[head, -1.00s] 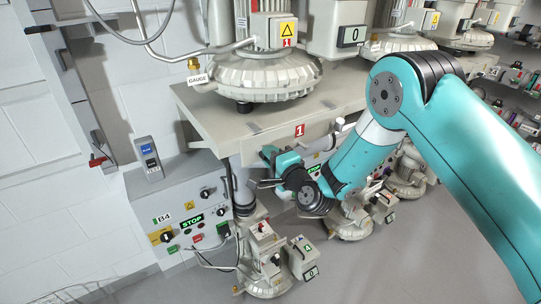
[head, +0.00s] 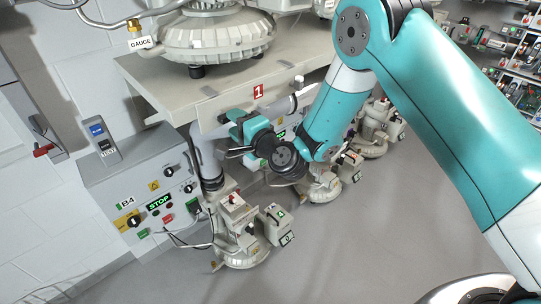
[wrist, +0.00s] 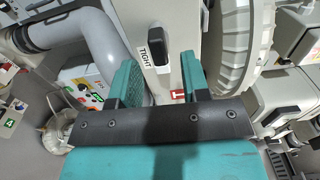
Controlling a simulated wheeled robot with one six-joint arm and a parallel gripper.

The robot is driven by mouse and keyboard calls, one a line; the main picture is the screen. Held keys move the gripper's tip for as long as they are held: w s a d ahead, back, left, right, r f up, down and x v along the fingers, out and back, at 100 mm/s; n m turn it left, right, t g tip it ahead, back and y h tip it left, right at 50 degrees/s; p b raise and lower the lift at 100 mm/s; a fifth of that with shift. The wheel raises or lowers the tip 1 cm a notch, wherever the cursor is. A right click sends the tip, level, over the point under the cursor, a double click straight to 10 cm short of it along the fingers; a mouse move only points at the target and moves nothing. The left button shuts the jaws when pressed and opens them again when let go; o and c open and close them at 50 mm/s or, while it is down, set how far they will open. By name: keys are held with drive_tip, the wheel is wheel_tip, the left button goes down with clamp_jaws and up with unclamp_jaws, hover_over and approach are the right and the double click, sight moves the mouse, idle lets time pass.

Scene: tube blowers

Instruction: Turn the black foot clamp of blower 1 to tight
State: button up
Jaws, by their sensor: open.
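Blower 1 is a ribbed pale grey housing (head: 205,38) on a bench (head: 225,85) with a red "1" sign (head: 258,91). In the wrist view, a short black clamp lever (wrist: 158,47) stands on a pale surface. A white label reading TIGHT (wrist: 144,57) lies just left of it. My gripper (wrist: 159,62) is open and empty, one teal finger on each side of the lever's line. I cannot tell how near the fingertips are to it. In the head view my gripper (head: 240,125) is by the bench's front edge, below the "1" sign. The clamp cannot be made out there.
A grey control box (head: 140,190) with a green STOP sign stands left of the bench. A thick grey pipe (wrist: 100,38) runs left of my gripper in the wrist view. Smaller machines (head: 240,225) stand below on the floor. Open floor (head: 350,220) lies right of them.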

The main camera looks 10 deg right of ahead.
drive_tip(key=b+v, duration=1.4)
drive_tip(key=b, duration=0.1)
drive_tip(key=shift+s+d+b, duration=0.2)
drive_tip(key=shift+s+b, duration=0.05)
drive_tip(key=shift+b, duration=0.1)
